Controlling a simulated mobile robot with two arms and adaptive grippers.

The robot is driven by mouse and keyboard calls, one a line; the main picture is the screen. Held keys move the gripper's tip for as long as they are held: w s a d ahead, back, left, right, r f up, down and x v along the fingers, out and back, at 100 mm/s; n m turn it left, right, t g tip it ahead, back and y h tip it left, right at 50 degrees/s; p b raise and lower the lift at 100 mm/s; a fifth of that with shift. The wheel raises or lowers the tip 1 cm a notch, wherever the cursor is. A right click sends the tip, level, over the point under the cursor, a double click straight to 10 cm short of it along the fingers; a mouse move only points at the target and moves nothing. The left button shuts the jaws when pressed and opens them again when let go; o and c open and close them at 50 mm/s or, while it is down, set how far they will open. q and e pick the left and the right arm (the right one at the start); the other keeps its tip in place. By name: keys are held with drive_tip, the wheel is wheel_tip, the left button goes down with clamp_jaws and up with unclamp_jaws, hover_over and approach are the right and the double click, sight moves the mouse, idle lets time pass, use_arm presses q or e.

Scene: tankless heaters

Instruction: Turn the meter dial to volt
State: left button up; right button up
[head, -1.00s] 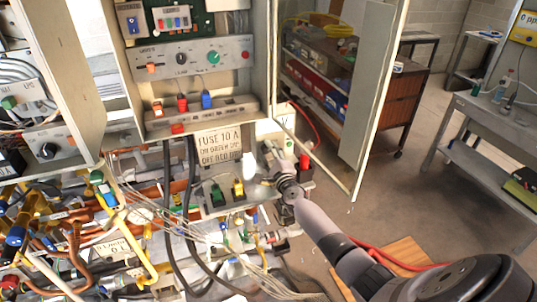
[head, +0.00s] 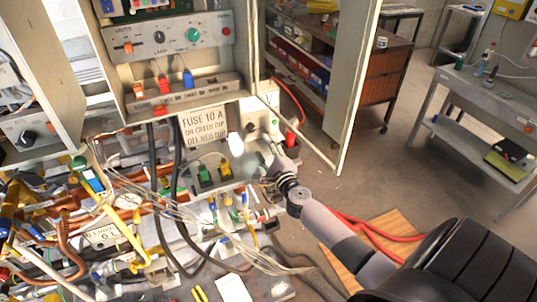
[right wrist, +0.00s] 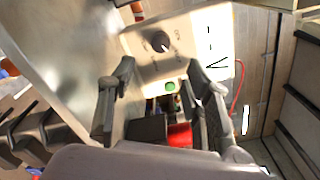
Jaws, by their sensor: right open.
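The meter is a cream box with a black dial (right wrist: 160,42) and a large V mark on its face, in the upper middle of the right wrist view. A green button (right wrist: 170,87) sits below the dial. In the head view the right gripper (head: 268,152) is just below the box. My left gripper is not in view.
The open cabinet door (head: 352,90) stands right of the meter. A control panel (head: 190,42) with knobs is at the upper left. Pipes and loose wires crowd the lower left. A red part (right wrist: 180,134) shows between my fingers. Open floor lies to the right.

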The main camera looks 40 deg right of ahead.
drive_tip(key=shift+v, duration=1.4)
drive_tip(key=shift+a, duration=0.1)
